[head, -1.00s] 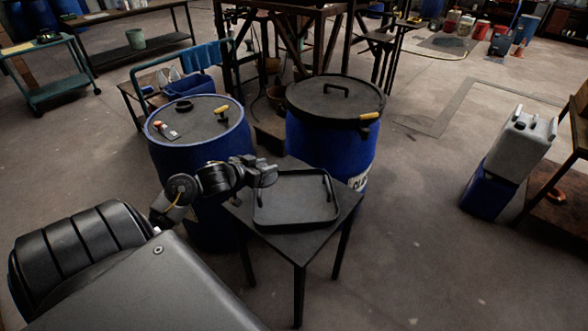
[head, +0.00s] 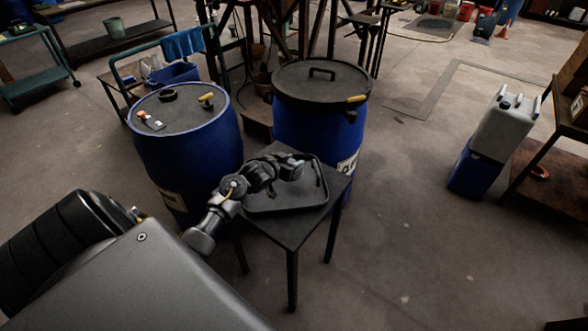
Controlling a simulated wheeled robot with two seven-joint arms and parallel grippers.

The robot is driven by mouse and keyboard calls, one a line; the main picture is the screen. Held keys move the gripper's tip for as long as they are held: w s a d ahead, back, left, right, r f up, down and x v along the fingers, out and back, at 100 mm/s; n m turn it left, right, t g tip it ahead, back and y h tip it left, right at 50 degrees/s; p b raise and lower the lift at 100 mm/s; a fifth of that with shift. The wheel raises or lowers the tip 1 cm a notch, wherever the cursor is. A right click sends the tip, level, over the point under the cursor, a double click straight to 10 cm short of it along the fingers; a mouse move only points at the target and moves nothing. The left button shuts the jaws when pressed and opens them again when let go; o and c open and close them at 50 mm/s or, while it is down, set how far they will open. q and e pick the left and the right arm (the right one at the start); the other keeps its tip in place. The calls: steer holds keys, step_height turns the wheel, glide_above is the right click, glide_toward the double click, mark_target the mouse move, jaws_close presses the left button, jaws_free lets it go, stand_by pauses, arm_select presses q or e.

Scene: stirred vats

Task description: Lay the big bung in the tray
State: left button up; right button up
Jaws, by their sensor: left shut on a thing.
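The black tray (head: 296,198) lies on a small dark table in front of the drums. My left gripper (head: 290,169) is over the tray, toward its back. It is shut on a dark thing, taken to be the big bung, which is small and hard to tell apart from the fingers. I cannot tell whether the held thing touches the tray floor. My right gripper is not in view.
A blue drum (head: 187,145) stands left of the table with a black ring (head: 168,95) and small items on its lid. Another blue drum (head: 318,122) with a black lid stands behind the table. Grey and blue jerrycans (head: 507,125) stand at right. Open floor lies between.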

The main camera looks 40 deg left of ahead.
arm_select(q)
steer(key=shift+w+d+f, duration=0.15)
steer(key=shift+w+f, duration=0.05)
steer(key=shift+f, duration=1.6)
steer(key=shift+f, duration=0.1)
steer(key=shift+f, duration=0.15)
steer(key=o, duration=1)
steer(key=shift+r, duration=0.25)
steer(key=v, duration=1.2)
steer(key=shift+p, duration=0.35)
